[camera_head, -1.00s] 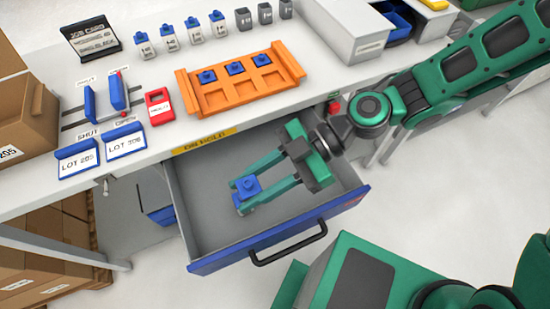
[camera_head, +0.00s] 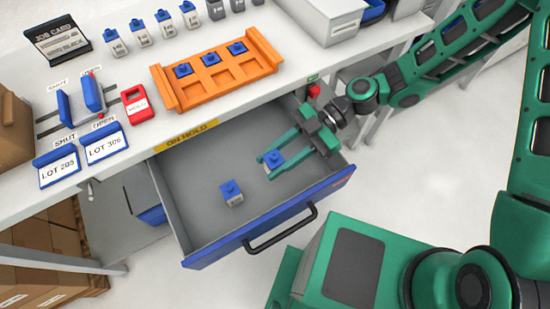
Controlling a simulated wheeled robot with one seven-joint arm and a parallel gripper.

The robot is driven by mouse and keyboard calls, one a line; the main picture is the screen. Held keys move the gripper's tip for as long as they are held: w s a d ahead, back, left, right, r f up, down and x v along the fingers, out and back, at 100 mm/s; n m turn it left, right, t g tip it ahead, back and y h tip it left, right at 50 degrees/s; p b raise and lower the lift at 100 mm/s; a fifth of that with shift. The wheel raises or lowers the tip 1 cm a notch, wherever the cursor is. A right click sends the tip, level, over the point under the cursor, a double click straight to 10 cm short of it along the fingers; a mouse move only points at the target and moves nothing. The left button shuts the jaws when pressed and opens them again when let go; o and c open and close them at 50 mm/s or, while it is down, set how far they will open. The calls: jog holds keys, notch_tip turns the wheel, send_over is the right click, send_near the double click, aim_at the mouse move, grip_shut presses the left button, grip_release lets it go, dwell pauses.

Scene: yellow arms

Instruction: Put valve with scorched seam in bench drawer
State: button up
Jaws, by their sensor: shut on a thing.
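The bench drawer (camera_head: 196,166) is pulled open under the bench, with a blue front and black handle. My gripper (camera_head: 270,168) is over the right part of the drawer, shut on a blue-topped valve (camera_head: 273,159) between its fingers. I cannot tell whether this held valve touches the drawer floor. A second valve (camera_head: 232,193), with a blue top and pale grey body, stands on the drawer floor to the left, apart from the gripper. No scorched seam can be made out on either valve at this size.
An orange rack (camera_head: 215,86) with several blue-topped valves stands on the bench above the drawer. Several more valves (camera_head: 140,33) line the bench back. The drawer's left part is free.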

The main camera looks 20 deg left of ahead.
jog(key=shift+f, duration=0.5)
jog(key=shift+f, duration=0.2)
jog(key=shift+f, duration=0.2)
jog(key=shift+d+f, duration=0.15)
jog(key=shift+f, duration=0.1)
jog(key=o, duration=1.1)
jog(key=shift+s, duration=0.15)
jog(key=shift+r, duration=0.25)
jog(key=v, duration=1.2)
jog(key=shift+r, duration=0.5)
